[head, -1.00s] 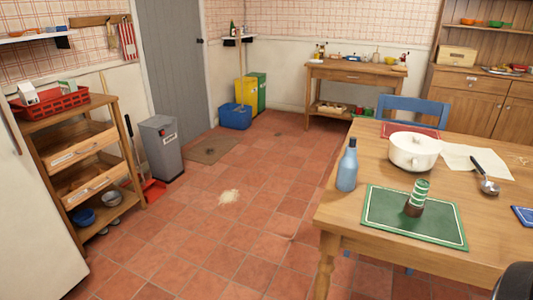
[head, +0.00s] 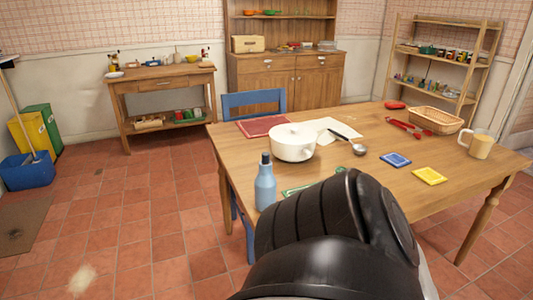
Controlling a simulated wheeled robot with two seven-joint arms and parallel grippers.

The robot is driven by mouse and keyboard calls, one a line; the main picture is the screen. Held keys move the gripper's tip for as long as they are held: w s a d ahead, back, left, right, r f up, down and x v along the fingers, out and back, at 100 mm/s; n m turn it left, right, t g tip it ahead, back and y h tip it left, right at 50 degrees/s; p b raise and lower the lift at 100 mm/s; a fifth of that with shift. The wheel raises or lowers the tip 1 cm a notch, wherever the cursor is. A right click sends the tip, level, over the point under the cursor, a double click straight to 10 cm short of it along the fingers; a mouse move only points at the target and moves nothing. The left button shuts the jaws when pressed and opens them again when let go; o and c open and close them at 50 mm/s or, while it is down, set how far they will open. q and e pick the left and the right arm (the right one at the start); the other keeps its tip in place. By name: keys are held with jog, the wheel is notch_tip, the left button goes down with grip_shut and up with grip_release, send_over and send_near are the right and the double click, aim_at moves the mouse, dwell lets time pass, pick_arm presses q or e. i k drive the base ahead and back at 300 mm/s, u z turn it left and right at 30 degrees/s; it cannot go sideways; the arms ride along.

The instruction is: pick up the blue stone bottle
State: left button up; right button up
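The blue stone bottle (head: 265,186) stands upright at the near left edge of the wooden table (head: 383,163). It has a dark cap and a narrow neck. A black part of my arm fills the lower middle of the head view, just right of the bottle in the picture, and covers the near part of the table and most of the green mat (head: 300,190). Whether it touches the bottle cannot be told. Neither gripper's fingers are in view.
A white pot (head: 292,143) stands behind the bottle. A ladle (head: 357,147), red tongs (head: 405,128), a basket (head: 435,121), a mug (head: 481,145) and blue (head: 396,160) and yellow (head: 430,176) cloths lie farther right. A blue chair (head: 253,103) is behind. Floor (head: 170,215) left of the table is clear.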

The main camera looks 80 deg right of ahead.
aim_at(265, 182)
jog(key=z, duration=0.95)
jog(key=i, duration=0.85)
jog(key=z, duration=0.95)
